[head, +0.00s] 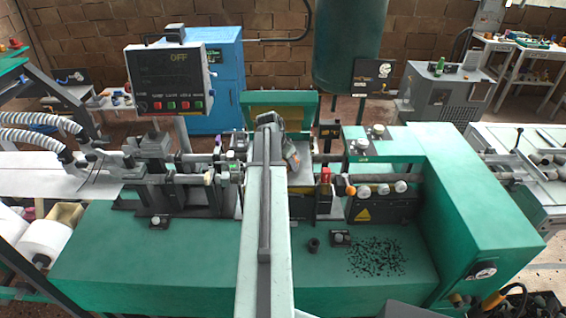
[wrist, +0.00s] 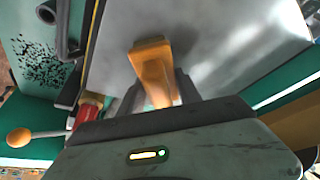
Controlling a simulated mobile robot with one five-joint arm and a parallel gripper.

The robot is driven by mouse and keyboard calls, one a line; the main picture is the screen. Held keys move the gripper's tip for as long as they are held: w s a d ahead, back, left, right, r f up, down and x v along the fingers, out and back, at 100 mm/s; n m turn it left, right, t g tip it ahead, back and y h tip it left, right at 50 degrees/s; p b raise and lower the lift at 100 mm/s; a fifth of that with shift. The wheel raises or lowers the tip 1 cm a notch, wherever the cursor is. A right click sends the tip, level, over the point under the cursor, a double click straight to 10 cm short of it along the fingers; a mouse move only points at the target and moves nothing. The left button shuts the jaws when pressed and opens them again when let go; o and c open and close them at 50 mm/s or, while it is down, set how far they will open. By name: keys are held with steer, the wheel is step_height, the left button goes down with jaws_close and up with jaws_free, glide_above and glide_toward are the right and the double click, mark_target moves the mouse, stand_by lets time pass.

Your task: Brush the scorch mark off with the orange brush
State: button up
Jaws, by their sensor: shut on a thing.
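The orange brush (wrist: 153,70) is between my gripper's fingers (wrist: 155,88) in the wrist view. Its broad orange end points away from the wrist, over a smooth grey metal surface (wrist: 225,50); I cannot tell whether it touches that surface. In the head view my gripper (head: 292,158) is over the middle of the green machine, and the brush is not clear there. A patch of black specks (head: 377,257) lies on the machine's green bed at the front right. It also shows in the wrist view (wrist: 40,65). I cannot tell whether it is the scorch mark.
A lever with an orange knob (head: 350,190) and a red part (head: 325,175) stand right of my gripper. A small black ring (head: 314,244) and a dark block (head: 340,238) sit left of the specks. The bed's front left (head: 150,265) is clear. A control box (head: 168,80) reads OFF.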

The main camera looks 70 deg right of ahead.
steer(key=shift+w+a, duration=0.3)
steer(key=shift+w, duration=0.45)
steer(key=shift+w+a, duration=0.25)
steer(key=shift+w, duration=0.45)
steer(key=shift+w+a, duration=0.3)
steer(key=shift+w, duration=0.4)
steer(key=shift+w+a, duration=0.3)
steer(key=shift+w, duration=0.35)
steer(key=shift+s+d+f, duration=0.1)
steer(key=shift+s+d, duration=0.25)
steer(key=shift+s, duration=0.6)
steer(key=shift+s+d+r, duration=0.1)
steer(key=shift+s+d, duration=0.3)
steer(key=shift+s, duration=0.55)
steer(key=shift+s+d+f, duration=0.1)
steer(key=shift+s+d, duration=0.25)
steer(key=shift+s, duration=0.6)
steer(key=shift+w, duration=0.15)
steer(key=shift+w+a, duration=0.25)
steer(key=shift+w, duration=0.45)
steer(key=shift+w+a, duration=0.25)
steer(key=shift+w, duration=0.4)
steer(key=shift+w+a, duration=0.3)
steer(key=shift+w, duration=0.4)
steer(key=shift+w+a, duration=0.3)
steer(key=shift+w, duration=0.35)
steer(key=shift+s, duration=0.1)
